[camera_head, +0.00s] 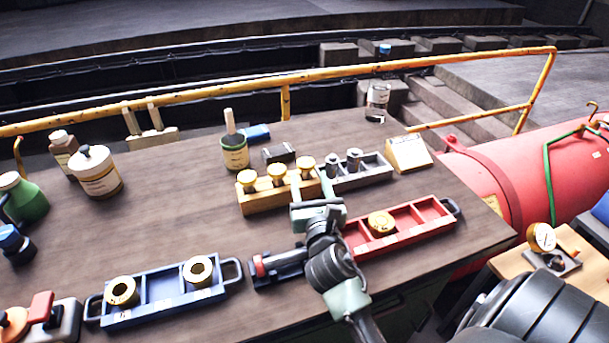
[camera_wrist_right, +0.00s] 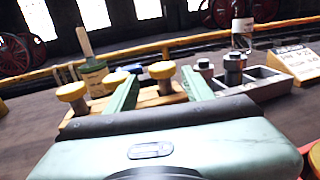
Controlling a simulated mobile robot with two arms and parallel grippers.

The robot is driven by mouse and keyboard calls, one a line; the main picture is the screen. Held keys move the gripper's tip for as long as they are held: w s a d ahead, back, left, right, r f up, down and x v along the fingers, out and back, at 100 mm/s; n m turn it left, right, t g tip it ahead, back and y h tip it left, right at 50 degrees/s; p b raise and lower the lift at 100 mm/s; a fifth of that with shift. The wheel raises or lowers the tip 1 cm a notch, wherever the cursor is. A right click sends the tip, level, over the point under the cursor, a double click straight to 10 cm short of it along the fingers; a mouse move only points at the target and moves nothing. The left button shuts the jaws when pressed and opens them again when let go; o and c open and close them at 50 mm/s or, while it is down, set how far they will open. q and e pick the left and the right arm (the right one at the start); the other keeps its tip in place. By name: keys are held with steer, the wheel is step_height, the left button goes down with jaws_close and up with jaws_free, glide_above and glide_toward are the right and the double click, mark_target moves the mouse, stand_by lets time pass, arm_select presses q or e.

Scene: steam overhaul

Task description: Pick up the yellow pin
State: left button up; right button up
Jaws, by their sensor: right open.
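Three yellow pins with round heads stand upright in a wooden block (camera_head: 262,204): a left pin (camera_head: 247,178), a middle pin (camera_head: 277,173) and a right pin (camera_head: 306,163). My right gripper (camera_head: 318,203) is open, just on the near side of the block's right end. In the right wrist view, the right pin (camera_wrist_right: 162,72) shows between the open fingers (camera_wrist_right: 159,82), beyond them. The left pin (camera_wrist_right: 72,92) is outside the left finger, and the middle pin is partly hidden behind that finger. I cannot tell whether anything touches. My left gripper is not in view.
A grey tray (camera_head: 372,181) with metal pins stands right of the block. A red tray (camera_head: 405,234) with a brass ring lies to the right of my wrist. A brush jar (camera_head: 235,155) stands behind the block. A blue tray (camera_head: 160,314) is front left. The table's middle left is clear.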

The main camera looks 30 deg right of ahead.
mark_target(307, 171)
steer(key=x, duration=0.2)
steer(key=shift+w+d+f, duration=0.15)
steer(key=shift+w+d, duration=0.05)
steer(key=shift+w, duration=0.1)
steer(key=x, duration=0.2)
steer(key=f+p+x, duration=0.1)
steer(key=x, duration=0.2)
steer(key=shift+d+f, duration=0.1)
steer(key=shift+d, duration=0.05)
jaws_close()
